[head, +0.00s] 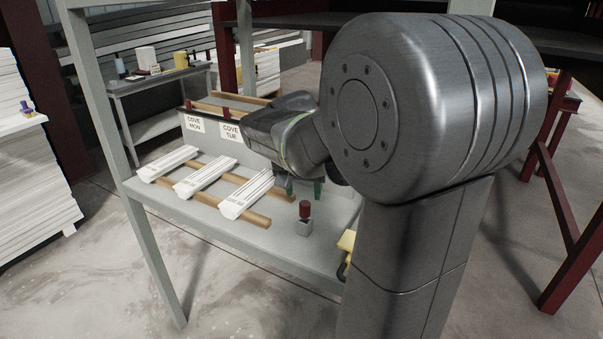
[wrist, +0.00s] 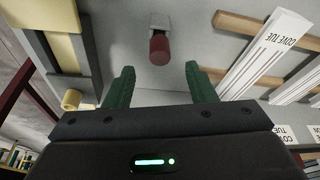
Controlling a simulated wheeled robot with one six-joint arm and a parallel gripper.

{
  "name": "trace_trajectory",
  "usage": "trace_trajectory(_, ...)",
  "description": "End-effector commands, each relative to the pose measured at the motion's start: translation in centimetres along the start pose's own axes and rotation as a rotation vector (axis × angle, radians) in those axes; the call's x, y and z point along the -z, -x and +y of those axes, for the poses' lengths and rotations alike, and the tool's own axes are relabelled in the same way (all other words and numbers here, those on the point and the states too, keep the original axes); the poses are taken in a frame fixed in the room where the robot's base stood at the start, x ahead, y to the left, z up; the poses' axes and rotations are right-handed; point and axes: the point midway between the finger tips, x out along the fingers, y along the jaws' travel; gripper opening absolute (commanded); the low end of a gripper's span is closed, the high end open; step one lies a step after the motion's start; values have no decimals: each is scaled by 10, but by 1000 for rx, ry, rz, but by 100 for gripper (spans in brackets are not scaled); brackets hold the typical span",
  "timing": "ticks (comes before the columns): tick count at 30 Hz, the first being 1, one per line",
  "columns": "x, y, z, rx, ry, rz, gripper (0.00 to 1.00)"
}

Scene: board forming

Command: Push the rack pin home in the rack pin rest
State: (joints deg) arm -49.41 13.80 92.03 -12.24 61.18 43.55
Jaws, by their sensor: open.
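In the wrist view the pin (wrist: 159,50) and the rest (wrist: 159,22) lie ahead, between the lines of my two green fingers. Much of the pin stands out of the rest; how deep it sits I cannot tell. My gripper (head: 304,189) is open and empty, just above and behind the pin in the head view. In the wrist view its fingertips (wrist: 160,69) are apart, touching nothing.
Bundles of white moulding (head: 203,176) lie across wooden strips (head: 246,212) left of the pin. Labelled cards (head: 231,132) stand behind. A yellow object (head: 346,242) is close right of the rest. A grey post (head: 120,130) rises at the left.

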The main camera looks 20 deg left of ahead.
Motion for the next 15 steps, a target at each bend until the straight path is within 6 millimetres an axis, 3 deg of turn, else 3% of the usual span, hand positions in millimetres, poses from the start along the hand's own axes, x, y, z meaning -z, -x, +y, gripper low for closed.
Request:
trace_trajectory(1,0,13,0,4,0,4,51)
trace_trajectory(6,0,42,0,2,0,1,51)
trace_trajectory(15,0,59,0,0,1,-1,51)
